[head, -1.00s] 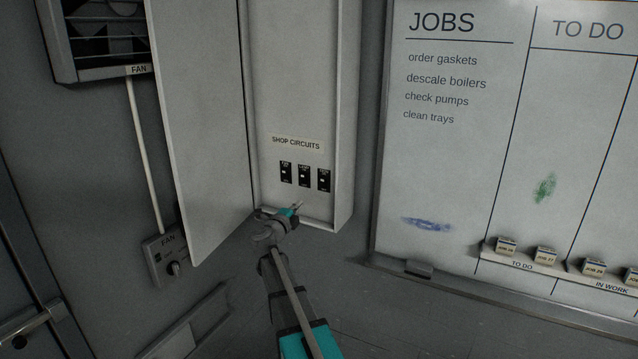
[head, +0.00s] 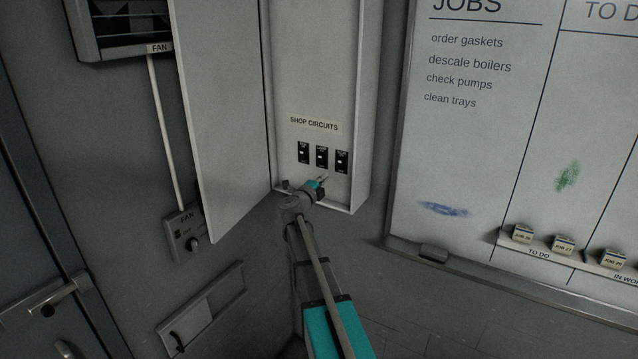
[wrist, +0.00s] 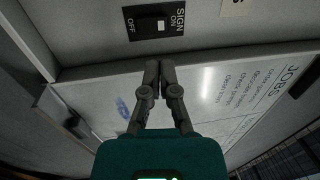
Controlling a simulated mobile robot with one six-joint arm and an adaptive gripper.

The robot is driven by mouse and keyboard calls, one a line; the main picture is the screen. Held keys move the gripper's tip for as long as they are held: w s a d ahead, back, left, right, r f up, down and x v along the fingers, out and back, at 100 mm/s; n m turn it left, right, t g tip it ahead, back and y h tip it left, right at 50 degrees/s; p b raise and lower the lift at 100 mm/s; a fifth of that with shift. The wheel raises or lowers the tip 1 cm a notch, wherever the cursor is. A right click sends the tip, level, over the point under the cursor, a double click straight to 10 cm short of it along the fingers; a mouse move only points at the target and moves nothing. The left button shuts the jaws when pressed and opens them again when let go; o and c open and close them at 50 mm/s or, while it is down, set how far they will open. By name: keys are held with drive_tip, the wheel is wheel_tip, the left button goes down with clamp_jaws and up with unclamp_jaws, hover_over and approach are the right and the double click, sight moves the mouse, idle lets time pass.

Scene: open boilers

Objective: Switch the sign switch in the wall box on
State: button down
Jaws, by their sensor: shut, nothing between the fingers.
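The wall box (head: 360,110) is open, with three black switches in a row under a SHOP CIRCUITS label. The sign switch (head: 342,161) appears to be the rightmost one. It also shows turned sideways at the top of the wrist view (wrist: 155,22), with SIGN, ON and OFF lettering. A small white part on it sits nearer the ON lettering, but I cannot tell its tilt. My gripper (head: 325,178) is shut and empty, just below the switches at the box's lower part. In the wrist view its closed fingertips (wrist: 160,66) appear apart from the switch plate.
The box's door (head: 220,120) stands open to the left. A fan switch (head: 186,236) is on the wall beyond it. A whiteboard (head: 480,160) hangs to the right, with several small blocks on its ledges. The box's bottom rim (head: 335,207) is close under my gripper.

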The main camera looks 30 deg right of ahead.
sight(340, 161)
drive_tip(key=p+x, duration=0.1)
drive_tip(key=x, duration=0.8)
drive_tip(key=shift+d, duration=0.1)
drive_tip(key=shift+w+d+r, duration=0.2)
drive_tip(key=shift+d+r, duration=0.05)
drive_tip(key=shift+s+a+f, duration=0.1)
drive_tip(key=shift+a, duration=0.15)
drive_tip(key=shift+s+a+p, duration=0.2)
drive_tip(key=shift+a+p, duration=0.05)
drive_tip(key=shift+p, duration=0.05)
drive_tip(key=s+a+r+p, duration=0.1)
drive_tip(key=s+a+r, duration=0.1)
drive_tip(key=s+a, duration=0.4)
drive_tip(key=a, duration=0.5)
drive_tip(key=shift+a+p, duration=0.35)
drive_tip(key=shift+p, duration=0.05)
